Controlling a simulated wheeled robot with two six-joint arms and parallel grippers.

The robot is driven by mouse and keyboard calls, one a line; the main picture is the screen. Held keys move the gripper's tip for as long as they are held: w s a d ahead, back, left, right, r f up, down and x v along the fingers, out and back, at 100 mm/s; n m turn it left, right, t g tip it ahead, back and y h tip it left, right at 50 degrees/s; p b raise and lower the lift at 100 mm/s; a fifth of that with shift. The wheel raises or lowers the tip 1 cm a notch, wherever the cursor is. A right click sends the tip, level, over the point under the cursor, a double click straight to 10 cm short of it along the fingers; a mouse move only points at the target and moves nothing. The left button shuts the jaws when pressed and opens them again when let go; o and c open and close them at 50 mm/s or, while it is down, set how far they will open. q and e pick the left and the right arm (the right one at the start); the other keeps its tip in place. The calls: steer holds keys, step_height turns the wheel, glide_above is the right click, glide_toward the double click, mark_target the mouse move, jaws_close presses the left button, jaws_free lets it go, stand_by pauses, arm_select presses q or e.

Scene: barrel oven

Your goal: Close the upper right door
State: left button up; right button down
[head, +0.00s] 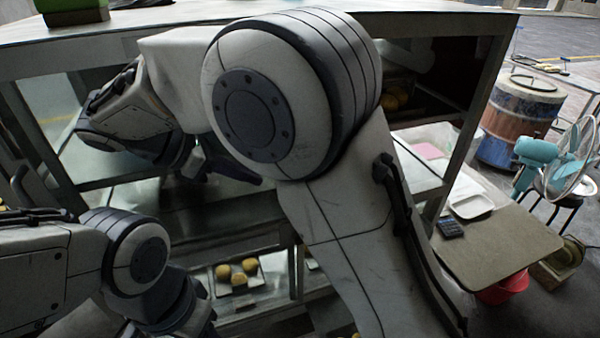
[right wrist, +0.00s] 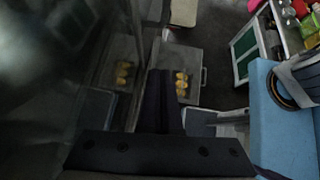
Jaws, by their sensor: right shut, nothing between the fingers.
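A display cabinet (head: 110,42) with glass fronts and dark frames fills the middle of the head view. My right arm crosses in front of it and hides much of its upper right part, so I cannot make out the upper right door's full outline or angle. My right gripper (head: 228,172) is in front of the cabinet, partly hidden by my arm. In the right wrist view its dark fingers (right wrist: 166,105) are together and empty. A reflective glass panel (right wrist: 108,75) stands close to their left; I cannot tell whether they touch it. My left gripper is not visible.
A side table (head: 500,240), a rusty barrel (head: 520,118) and a blue fan (head: 560,160) stand right of the cabinet. My left arm occupies the lower left.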

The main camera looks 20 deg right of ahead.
steer(key=w+d+f+p, duration=0.1)
steer(key=d+f+p, duration=0.3)
steer(key=d, duration=0.7)
steer(key=shift+w+d+f, duration=0.15)
steer(key=shift+d+f, duration=0.05)
steer(key=shift+f, duration=0.65)
